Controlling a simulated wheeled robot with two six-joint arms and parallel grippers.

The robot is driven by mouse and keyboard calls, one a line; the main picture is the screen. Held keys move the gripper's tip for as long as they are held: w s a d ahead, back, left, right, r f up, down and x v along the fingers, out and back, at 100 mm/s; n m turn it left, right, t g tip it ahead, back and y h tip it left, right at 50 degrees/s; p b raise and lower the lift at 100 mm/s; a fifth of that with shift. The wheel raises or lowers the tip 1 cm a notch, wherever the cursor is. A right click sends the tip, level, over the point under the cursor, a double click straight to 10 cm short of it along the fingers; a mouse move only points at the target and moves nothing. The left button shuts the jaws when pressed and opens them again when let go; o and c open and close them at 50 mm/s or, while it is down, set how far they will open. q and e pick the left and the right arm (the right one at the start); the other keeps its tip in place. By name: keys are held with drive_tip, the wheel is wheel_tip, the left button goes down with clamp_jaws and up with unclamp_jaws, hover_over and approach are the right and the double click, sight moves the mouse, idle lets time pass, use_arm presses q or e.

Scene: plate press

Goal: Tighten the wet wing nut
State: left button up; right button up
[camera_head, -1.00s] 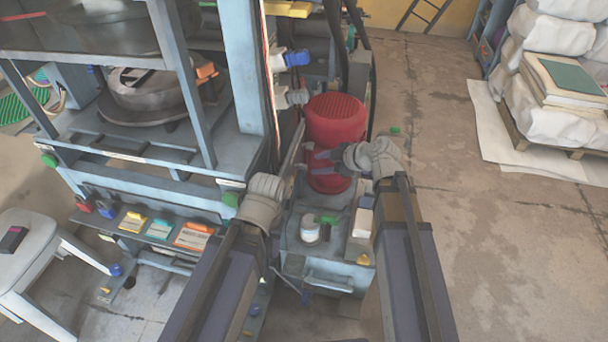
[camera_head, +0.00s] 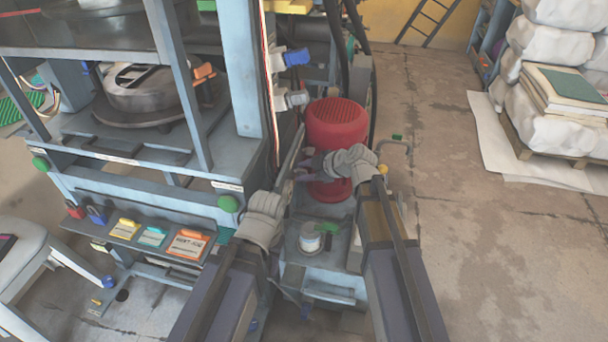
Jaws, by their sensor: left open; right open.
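I cannot make out a wing nut, wet or dry, in the head view. My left gripper (camera_head: 286,186) is open beside the left side of the red motor, low in front of the press. My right gripper (camera_head: 304,172) is open in front of the motor, its fingers pointing left. The two grippers are close together, and their fingers overlap in the picture, hiding what lies between them. I see nothing held in either one.
The red motor (camera_head: 337,125) stands behind the grippers. A white-lidded pot (camera_head: 310,238) stands on the unit below them. The press frame (camera_head: 240,70) rises at the left, with blue-handled valve (camera_head: 297,57) on its side. Open floor (camera_head: 470,240) lies at the right.

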clamp_jaws()
drive_tip(key=shift+r, duration=0.15)
idle(0.4)
drive_tip(key=shift+w+m+g+p, duration=0.15)
drive_tip(key=shift+m+g+p, duration=0.25)
drive_tip(key=shift+g+p, duration=0.15)
drive_tip(key=shift+w+g+y, duration=0.15)
drive_tip(key=shift+g+y, duration=0.15)
drive_tip(key=shift+g, duration=0.25)
drive_tip(key=shift+d+m+g+p, duration=0.1)
drive_tip(key=shift+m+g+p, duration=0.3)
drive_tip(key=shift+m+g, duration=0.35)
drive_tip(key=shift+m+g+y, duration=0.25)
drive_tip(key=shift+g+y, duration=0.15)
drive_tip(key=shift+g, duration=0.35)
